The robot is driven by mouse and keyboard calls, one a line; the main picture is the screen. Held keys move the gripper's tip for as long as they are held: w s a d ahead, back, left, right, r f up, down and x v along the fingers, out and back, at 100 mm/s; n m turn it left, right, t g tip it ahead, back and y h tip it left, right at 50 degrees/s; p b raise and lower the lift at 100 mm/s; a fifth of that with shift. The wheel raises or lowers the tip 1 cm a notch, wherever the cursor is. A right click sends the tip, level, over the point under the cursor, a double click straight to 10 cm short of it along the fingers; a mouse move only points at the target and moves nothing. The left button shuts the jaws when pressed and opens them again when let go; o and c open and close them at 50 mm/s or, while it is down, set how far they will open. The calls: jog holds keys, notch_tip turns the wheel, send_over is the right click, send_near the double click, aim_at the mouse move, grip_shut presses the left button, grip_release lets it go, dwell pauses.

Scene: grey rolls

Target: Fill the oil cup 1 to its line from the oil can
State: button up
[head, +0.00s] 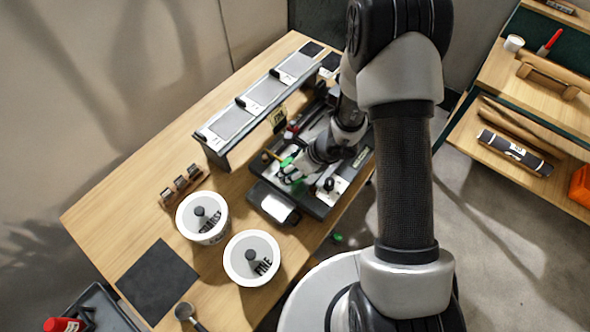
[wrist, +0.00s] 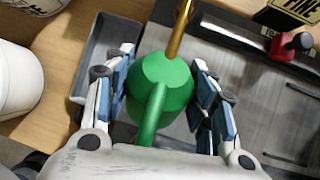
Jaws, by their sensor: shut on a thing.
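The oil can has a green body (wrist: 160,88) and a thin brass spout (wrist: 180,30) that runs out of the top edge of the wrist view. My gripper (wrist: 165,95) is shut on the can, with blue-padded fingers on both sides of its body. In the head view the gripper (head: 293,170) is over the dark machine bed, and the green can (head: 287,161) shows only in part, its spout pointing left. I cannot make out oil cup 1 or its line in either view. The oil level cannot be seen.
The dark machine (head: 322,205) has a red knob (wrist: 283,47) and a grey tray (wrist: 98,65) at its side. A raised shelf (head: 230,122) stands behind. A black mat (head: 157,280) lies clear at the front left.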

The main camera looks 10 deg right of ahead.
jog(key=shift+f+b, duration=0.15)
jog(key=shift+b, duration=0.35)
jog(key=b, duration=0.1)
jog(key=t+y+b, duration=0.1)
jog(key=b, duration=0.1)
jog(key=shift+w+f, duration=0.15)
jog(key=shift+f, duration=0.15)
jog(key=t+y+b, duration=0.1)
jog(key=b, duration=0.2)
jog(key=w+a+t+y+b, duration=0.1)
jog(key=b, duration=0.4)
jog(key=t+y+b, duration=0.1)
jog(key=b, duration=0.1)
jog(key=shift+w+a+r+n, duration=0.1)
jog(key=shift+w+a+n, duration=0.1)
jog(key=shift+n, duration=0.1)
jog(key=shift+w+a+r+t+y, duration=0.2)
jog(key=shift+a+r+t+y, duration=0.1)
jog(key=shift+t+y, duration=0.25)
jog(key=shift+d, duration=0.1)
